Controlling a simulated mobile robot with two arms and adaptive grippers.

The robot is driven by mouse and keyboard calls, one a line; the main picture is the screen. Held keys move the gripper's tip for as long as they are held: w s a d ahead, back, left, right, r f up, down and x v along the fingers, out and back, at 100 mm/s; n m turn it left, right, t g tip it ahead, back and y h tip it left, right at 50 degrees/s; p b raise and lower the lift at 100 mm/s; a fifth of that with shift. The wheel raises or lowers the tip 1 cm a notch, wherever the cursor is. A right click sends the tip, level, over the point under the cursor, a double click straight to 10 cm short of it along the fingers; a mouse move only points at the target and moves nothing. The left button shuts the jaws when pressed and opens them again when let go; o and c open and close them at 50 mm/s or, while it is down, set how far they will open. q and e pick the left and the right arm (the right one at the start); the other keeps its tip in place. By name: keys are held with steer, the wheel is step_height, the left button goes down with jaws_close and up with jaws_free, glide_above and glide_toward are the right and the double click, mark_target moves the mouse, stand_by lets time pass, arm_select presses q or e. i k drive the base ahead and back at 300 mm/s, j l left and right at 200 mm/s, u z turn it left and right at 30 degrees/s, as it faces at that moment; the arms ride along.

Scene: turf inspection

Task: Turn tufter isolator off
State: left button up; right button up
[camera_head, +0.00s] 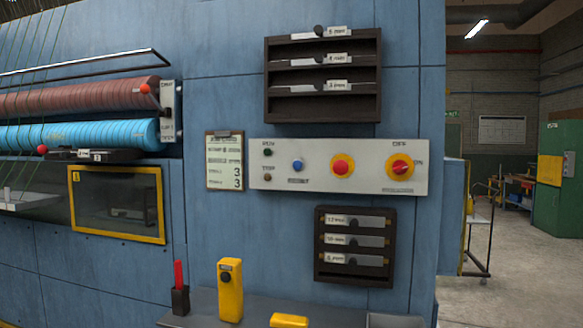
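The isolator (400,168) is a red rotary knob on a round yellow plate, at the right end of a pale control panel (320,180) on the blue machine. A label above it seems to read OFF and one to its right ON. A pale mark on the knob seems to point right, toward ON, but it is small. Neither of my grippers is in view.
Racks of labelled slots hang above (322,118) and below (354,281) the panel. A grey shelf (255,305) below carries a yellow handheld device (230,290) and a red item in a dark holder (180,291). Open floor (530,270) lies right of the machine.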

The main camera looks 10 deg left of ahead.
mark_target(400, 166)
steer(key=i+l+u, duration=0.15)
steer(key=u, duration=0.3)
steer(key=i+l+u, duration=0.1)
steer(key=l+u, duration=0.6)
steer(key=u, duration=0.2)
steer(key=l+u, duration=0.7)
steer(key=u, duration=0.2)
